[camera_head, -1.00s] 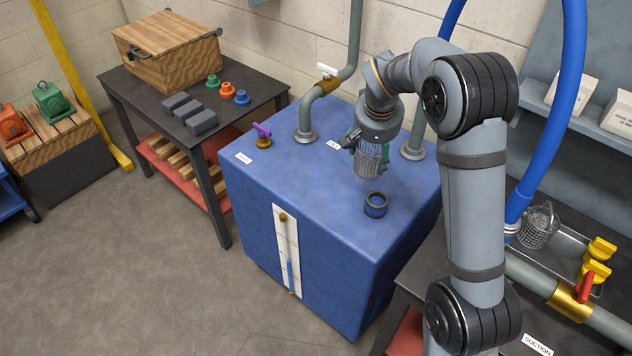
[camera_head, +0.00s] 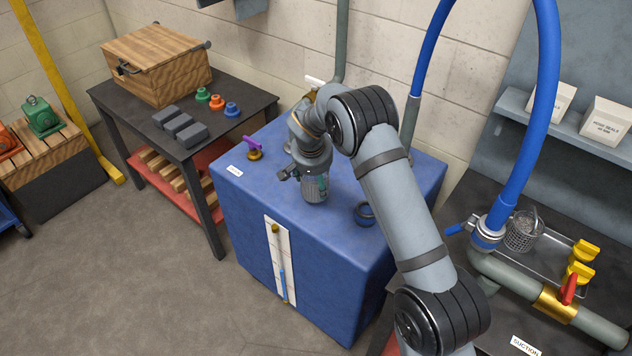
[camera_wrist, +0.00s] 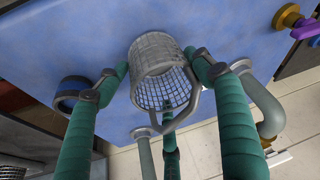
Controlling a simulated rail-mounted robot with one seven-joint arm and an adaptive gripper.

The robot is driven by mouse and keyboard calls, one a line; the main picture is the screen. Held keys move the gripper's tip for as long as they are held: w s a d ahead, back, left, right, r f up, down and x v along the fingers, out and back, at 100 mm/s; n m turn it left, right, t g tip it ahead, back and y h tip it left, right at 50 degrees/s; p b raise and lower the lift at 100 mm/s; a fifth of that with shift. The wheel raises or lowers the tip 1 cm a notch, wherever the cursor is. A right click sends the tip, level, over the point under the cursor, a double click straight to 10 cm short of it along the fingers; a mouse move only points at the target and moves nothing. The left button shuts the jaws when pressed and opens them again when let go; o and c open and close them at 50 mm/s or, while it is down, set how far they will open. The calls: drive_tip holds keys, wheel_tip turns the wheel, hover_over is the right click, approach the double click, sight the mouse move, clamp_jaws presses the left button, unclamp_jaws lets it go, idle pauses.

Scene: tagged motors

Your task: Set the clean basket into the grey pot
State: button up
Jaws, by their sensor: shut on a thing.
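My gripper (camera_wrist: 160,68) is shut on a grey wire-mesh basket (camera_wrist: 158,55) with a looped handle, its green-sleeved fingers on either side of it. In the head view the basket (camera_head: 314,189) hangs upright over the blue tank top; I cannot tell how high. A short, round, dark grey open fitting (camera_head: 364,213) with a blue band stands on the tank, right of the basket. It also shows in the wrist view (camera_wrist: 72,92), left of the basket. I cannot tell whether it is the grey pot; no other pot shows clearly.
A second mesh basket (camera_head: 523,231) with stuff in it stands in a metal tray at right. A blue hose (camera_head: 545,90) and a grey pipe (camera_head: 520,285) with a red-handled valve lie near it. A purple-handled valve (camera_head: 254,150) and upright pipes stand on the blue tank (camera_head: 240,215).

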drive_tip(key=shift+f, duration=1.15)
drive_tip(key=shift+f, duration=0.1)
drive_tip(key=o, duration=1.3)
drive_tip(key=b+v, duration=0.1)
drive_tip(key=v, duration=0.9)
drive_tip(key=shift+s+r, duration=0.1)
drive_tip(key=shift+r, duration=0.3)
drive_tip(key=shift+s+r, duration=0.25)
drive_tip(key=shift+r, duration=0.3)
drive_tip(key=shift+c, duration=1)
drive_tip(key=c, duration=0.6)
